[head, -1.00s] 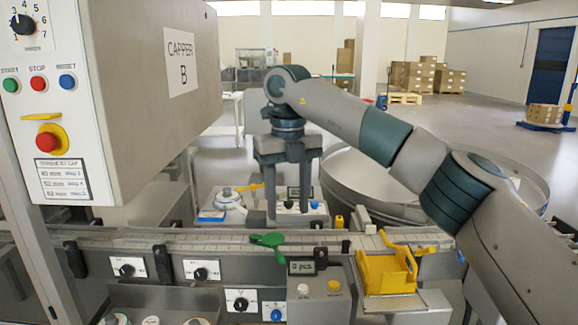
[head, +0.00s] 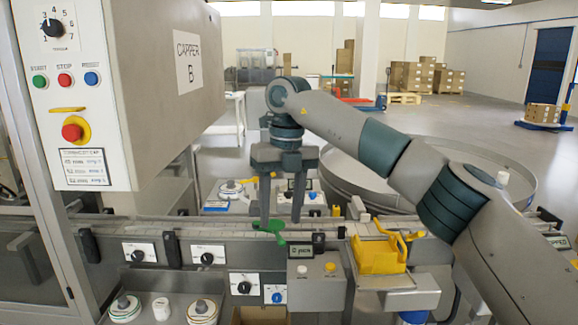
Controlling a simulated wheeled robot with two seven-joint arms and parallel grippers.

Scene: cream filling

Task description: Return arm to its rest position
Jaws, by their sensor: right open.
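My right arm comes in from the right in the head view. Its gripper (head: 282,218) points down over the conveyor (head: 190,232), with the two fingers apart and nothing visible between them. The fingertips are close to the green lever (head: 270,229) at the conveyor's front rail; I cannot tell whether they touch it. My left gripper is not in the view.
The Capper B cabinet (head: 150,90) stands at the left. A large round table (head: 350,185) lies behind the arm. Jars (head: 201,311) stand in a front tray. Open floor extends behind.

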